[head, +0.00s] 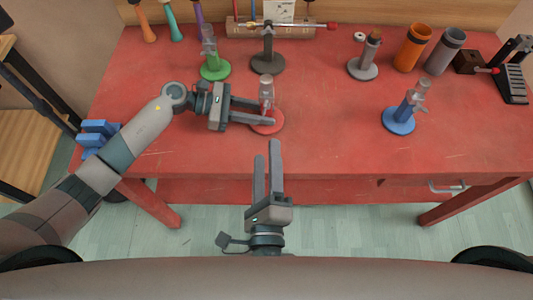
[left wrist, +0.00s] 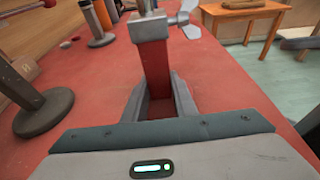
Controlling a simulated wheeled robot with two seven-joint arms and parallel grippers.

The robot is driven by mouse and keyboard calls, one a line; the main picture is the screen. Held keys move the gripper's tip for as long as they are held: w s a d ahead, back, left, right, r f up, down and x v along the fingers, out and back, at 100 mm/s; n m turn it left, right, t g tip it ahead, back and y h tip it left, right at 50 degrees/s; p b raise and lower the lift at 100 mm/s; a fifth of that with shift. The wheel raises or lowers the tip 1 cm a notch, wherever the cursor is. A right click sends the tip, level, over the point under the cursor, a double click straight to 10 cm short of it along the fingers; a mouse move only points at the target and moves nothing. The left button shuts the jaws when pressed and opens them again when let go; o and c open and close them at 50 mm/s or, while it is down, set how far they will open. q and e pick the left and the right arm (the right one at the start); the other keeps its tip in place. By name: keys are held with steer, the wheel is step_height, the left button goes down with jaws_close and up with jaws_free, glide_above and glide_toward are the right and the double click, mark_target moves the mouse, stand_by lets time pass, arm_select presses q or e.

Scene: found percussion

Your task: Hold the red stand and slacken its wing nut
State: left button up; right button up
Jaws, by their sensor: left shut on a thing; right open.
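The red stand (head: 267,129) is upright on the red table, its round base flat on the surface. My left gripper (head: 264,111) comes in from the left and is shut on its post. In the left wrist view the red post (left wrist: 157,75) stands between the fingers. A grey clamp block (left wrist: 150,27) caps it, with the silvery wing nut (left wrist: 186,20) on the block's right side. In the head view the stand's top is too small to make out the nut clearly.
A green stand (head: 215,71) and a dark stand (head: 268,64) are behind, a blue stand (head: 398,124) and a grey stand (head: 362,70) to the right. Orange (head: 411,48) and grey (head: 445,51) cylinders stand back right.

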arm_select(q)
steer(key=o, duration=0.9)
steer(key=shift+a, duration=0.1)
steer(key=v, duration=1.2)
steer(key=shift+r, duration=0.15)
